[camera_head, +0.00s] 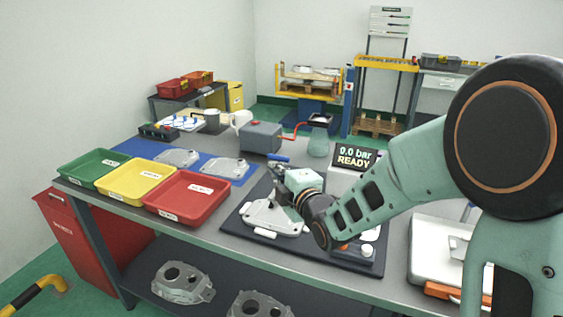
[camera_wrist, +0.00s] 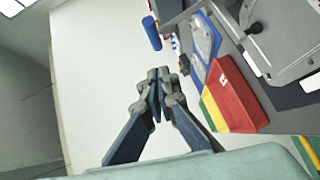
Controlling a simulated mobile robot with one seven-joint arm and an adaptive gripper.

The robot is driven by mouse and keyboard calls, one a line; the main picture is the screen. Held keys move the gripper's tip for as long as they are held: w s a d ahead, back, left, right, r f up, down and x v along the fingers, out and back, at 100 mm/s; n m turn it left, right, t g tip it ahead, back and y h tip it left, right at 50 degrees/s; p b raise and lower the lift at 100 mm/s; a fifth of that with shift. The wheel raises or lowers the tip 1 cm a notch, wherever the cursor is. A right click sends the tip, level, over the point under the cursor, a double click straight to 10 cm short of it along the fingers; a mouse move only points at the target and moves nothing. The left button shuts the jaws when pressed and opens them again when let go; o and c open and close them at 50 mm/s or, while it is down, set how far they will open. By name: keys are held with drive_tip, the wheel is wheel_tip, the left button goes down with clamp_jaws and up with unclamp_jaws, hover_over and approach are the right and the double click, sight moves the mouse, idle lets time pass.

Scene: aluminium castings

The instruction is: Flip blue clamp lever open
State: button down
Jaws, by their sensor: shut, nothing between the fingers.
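The blue clamp lever (camera_head: 279,158) shows as a short blue handle behind the casting fixture, just beyond my gripper's fingertips. In the wrist view the blue lever (camera_wrist: 152,33) lies just past the fingertips, apart from them in the picture. My gripper (camera_head: 277,171) is shut and empty; in the wrist view its closed fingers (camera_wrist: 158,76) meet at the centre. The grey casting (camera_head: 270,218) sits on the dark fixture plate (camera_head: 238,226), below and beside my gripper. The clamp's base is hidden by my gripper and arm.
Green (camera_head: 92,166), yellow (camera_head: 135,182) and red (camera_head: 188,198) trays stand along the left of the bench. Castings lie on a blue mat (camera_head: 236,179). A grey box (camera_head: 261,137) stands behind the lever. A display (camera_head: 355,156) reading "0.0 bar READY" stands to the right.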

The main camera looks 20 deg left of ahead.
sight(274, 157)
drive_tip(key=shift+w+a+f+p, duration=0.1)
drive_tip(key=shift+w+f, duration=0.05)
drive_tip(key=shift+w, duration=0.7)
drive_tip(key=shift+w+a+f+p, duration=0.1)
drive_tip(key=shift+w+f, duration=0.1)
drive_tip(key=shift+w, duration=0.6)
drive_tip(key=shift+w+a+f+p, duration=0.1)
drive_tip(key=shift+w+f, duration=0.05)
drive_tip(key=shift+w, duration=0.7)
drive_tip(key=shift+r, duration=0.1)
